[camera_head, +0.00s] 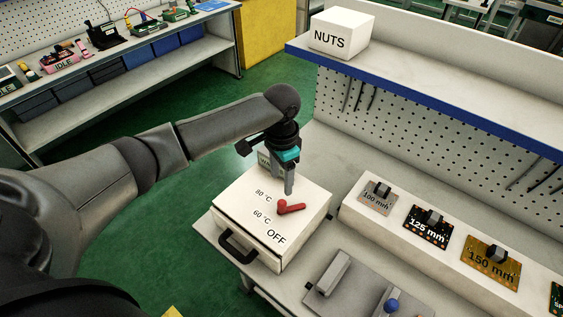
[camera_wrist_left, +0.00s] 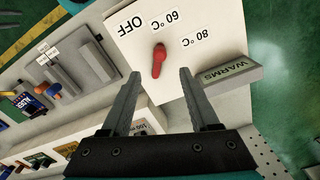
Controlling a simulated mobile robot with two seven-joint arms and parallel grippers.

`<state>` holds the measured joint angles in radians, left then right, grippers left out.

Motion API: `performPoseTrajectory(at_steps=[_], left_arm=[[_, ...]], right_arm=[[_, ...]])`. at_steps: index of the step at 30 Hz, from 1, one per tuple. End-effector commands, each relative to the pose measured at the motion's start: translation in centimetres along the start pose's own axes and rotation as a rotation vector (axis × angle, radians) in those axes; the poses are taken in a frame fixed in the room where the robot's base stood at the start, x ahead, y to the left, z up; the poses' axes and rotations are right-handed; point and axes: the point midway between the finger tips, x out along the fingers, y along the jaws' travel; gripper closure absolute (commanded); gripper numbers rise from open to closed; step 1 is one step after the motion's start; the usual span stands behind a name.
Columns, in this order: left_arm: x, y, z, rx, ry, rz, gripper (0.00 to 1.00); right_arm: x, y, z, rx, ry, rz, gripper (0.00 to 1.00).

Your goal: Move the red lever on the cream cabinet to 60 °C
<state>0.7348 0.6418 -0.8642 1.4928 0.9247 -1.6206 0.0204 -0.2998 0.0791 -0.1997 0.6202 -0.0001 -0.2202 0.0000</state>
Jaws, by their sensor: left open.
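The cream cabinet (camera_head: 240,200) stands on the bench, its top marked 80 °C, 60 °C and OFF; it also shows in the wrist view (camera_wrist_left: 140,50). The red lever (camera_head: 292,208) lies on that top. In the wrist view the lever (camera_wrist_left: 157,62) has its wider end toward the 60 °C mark; in the head view that end faces between 80 °C and 60 °C. I cannot tell its exact setting. My left gripper (camera_head: 289,188) points down by the lever. In the wrist view its fingers (camera_wrist_left: 159,74) are apart, with the lever between them in the picture; contact cannot be told.
A sign reading WARMS (camera_wrist_left: 230,74) stands at the cabinet's edge. A black handle (camera_head: 238,246) sticks out of its front. A white ledge (camera_head: 385,232) with labelled plates is to the right, and a grey fixture (camera_head: 350,290) lies nearer. A NUTS box (camera_head: 340,32) sits on the shelf.

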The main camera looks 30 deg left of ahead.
Motion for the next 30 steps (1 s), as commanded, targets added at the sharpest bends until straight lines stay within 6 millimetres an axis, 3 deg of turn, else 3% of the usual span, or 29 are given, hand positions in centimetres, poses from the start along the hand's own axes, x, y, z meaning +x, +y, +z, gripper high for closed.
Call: performPoseTrajectory(at_steps=[3, 10, 26, 30], left_arm=[[-2.4, 0.0, -0.1, 0.001, 0.002, -0.001, 0.39], [-4.6, 0.0, 0.0, 0.000, 0.000, 0.001, 0.39], [-4.8, 0.0, 0.0, 0.000, 0.000, 0.001, 0.39], [-4.0, 1.1, 0.0, 0.016, 0.007, 0.008, 0.39]], right_arm=[[-0.1, 0.0, 0.0, 0.000, 0.000, 0.000, 0.50], [-0.1, 0.0, 0.0, 0.000, 0.000, 0.001, 0.50], [-0.1, 0.1, 0.0, -0.001, 0.000, 0.001, 0.50], [-0.1, 0.1, 0.0, -0.001, 0.000, 0.001, 0.50]])
